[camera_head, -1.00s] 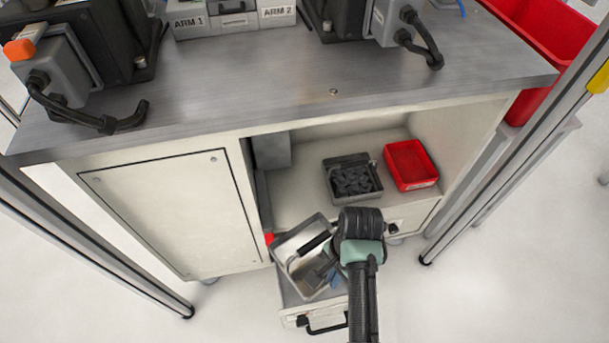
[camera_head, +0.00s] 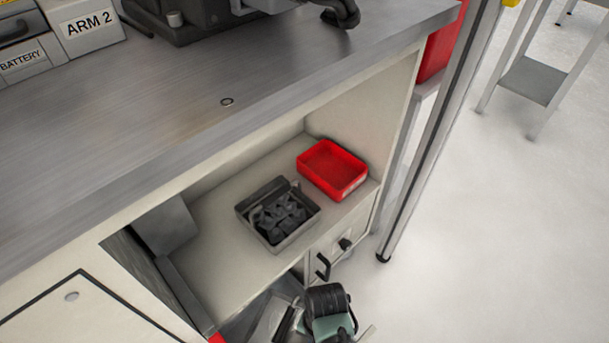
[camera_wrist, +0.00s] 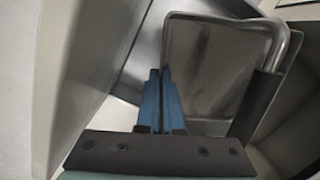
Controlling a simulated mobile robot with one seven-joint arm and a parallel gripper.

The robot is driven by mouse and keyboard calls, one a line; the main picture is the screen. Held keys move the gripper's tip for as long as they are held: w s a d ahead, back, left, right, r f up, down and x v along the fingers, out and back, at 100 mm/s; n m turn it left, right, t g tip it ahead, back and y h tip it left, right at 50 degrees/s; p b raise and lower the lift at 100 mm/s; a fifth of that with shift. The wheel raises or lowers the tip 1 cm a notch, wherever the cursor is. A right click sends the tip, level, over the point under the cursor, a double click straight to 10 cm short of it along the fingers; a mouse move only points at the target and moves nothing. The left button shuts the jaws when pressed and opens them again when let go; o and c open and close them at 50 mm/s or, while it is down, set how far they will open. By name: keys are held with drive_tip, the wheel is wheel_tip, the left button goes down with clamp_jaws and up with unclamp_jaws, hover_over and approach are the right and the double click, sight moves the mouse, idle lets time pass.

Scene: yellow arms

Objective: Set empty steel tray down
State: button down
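The empty steel tray (camera_wrist: 205,75) fills much of the wrist view, with a bare shiny inside and a wire handle along its right edge. My gripper (camera_wrist: 159,80) has its blue fingers close together at the tray's left wall, shut on it. In the head view the tray (camera_head: 266,320) shows only partly at the bottom edge, tilted beside my dark wrist, below the cabinet's open shelf (camera_head: 215,252). The fingertips are hidden in that view.
On the shelf stand a steel tray of dark parts (camera_head: 299,236) and a red bin (camera_head: 350,188). A grey box (camera_head: 165,226) is at the shelf's left. The shelf's front left is bare. The worktop (camera_head: 200,130) overhangs, and a metal post (camera_head: 432,150) stands at right.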

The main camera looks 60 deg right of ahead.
wheel_tip(320, 180, down, 9)
drive_tip(key=b, duration=0.6)
drive_tip(key=shift+f, duration=0.2)
drive_tip(key=shift+f, duration=0.15)
drive_tip(key=c, duration=1.1)
unclamp_jaws()
drive_tip(key=r+p, duration=0.2)
drive_tip(key=r, duration=0.2)
drive_tip(key=d+r+p, duration=0.1)
drive_tip(key=r+p, duration=0.1)
drive_tip(key=r, duration=0.2)
drive_tip(key=r+p, duration=0.3)
drive_tip(key=r, duration=0.1)
drive_tip(key=shift+w+d+r, duration=0.1)
drive_tip(key=shift+d, duration=0.1)
drive_tip(key=shift+r, duration=0.1)
